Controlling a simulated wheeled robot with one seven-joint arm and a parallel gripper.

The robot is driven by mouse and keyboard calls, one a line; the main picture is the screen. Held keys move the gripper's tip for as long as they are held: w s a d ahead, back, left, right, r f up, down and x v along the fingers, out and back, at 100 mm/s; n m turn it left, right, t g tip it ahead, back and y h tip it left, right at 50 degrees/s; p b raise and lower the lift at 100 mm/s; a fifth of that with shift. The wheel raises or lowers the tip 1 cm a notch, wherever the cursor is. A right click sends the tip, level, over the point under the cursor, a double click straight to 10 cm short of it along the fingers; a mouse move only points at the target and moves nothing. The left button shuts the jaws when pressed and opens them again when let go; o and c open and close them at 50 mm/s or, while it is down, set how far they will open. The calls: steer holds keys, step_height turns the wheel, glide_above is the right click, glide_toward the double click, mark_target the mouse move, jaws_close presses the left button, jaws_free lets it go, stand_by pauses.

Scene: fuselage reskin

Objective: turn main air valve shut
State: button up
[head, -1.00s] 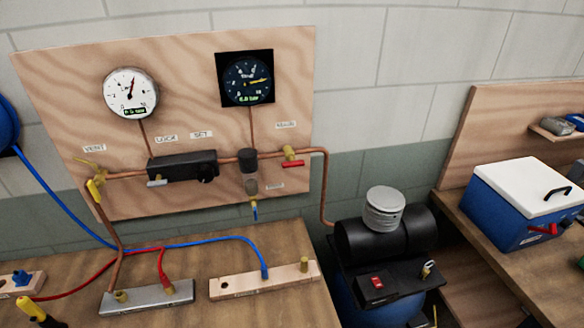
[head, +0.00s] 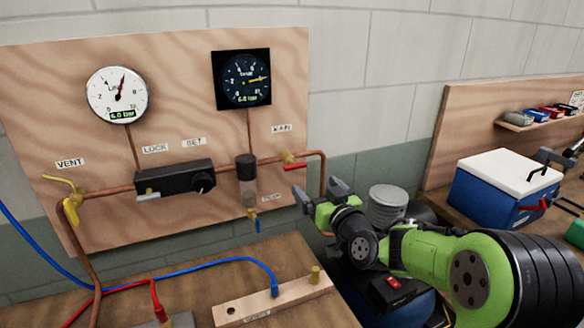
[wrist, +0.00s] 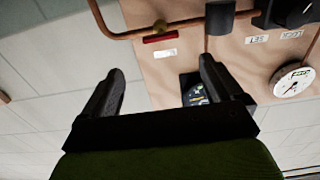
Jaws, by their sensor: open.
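The main air valve (head: 289,158) sits on the copper pipe at the right of the plywood panel, under a label that reads like MAIN. Its red lever (head: 295,166) lies roughly level, along the pipe. My gripper (head: 321,191) is open and empty, below and to the right of the lever in the head view, apart from it. In the wrist view, which is upside down, the red lever (wrist: 159,38) shows beyond the fingertips of my gripper (wrist: 161,70), between their lines. Nothing touches the lever.
The filter bowl (head: 247,180) hangs just left of the valve. The copper pipe (head: 322,178) bends down right of it towards the compressor (head: 388,205). The yellow vent valve (head: 72,200), black regulator (head: 175,178) and two gauges share the panel. A blue cooler (head: 500,190) stands at right.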

mark_target(297, 167)
steer(key=p+x, duration=0.2)
steer(key=x, duration=0.9)
steer(key=shift+w+a, duration=0.15)
steer(key=shift+c, duration=0.4)
steer(key=c, duration=1)
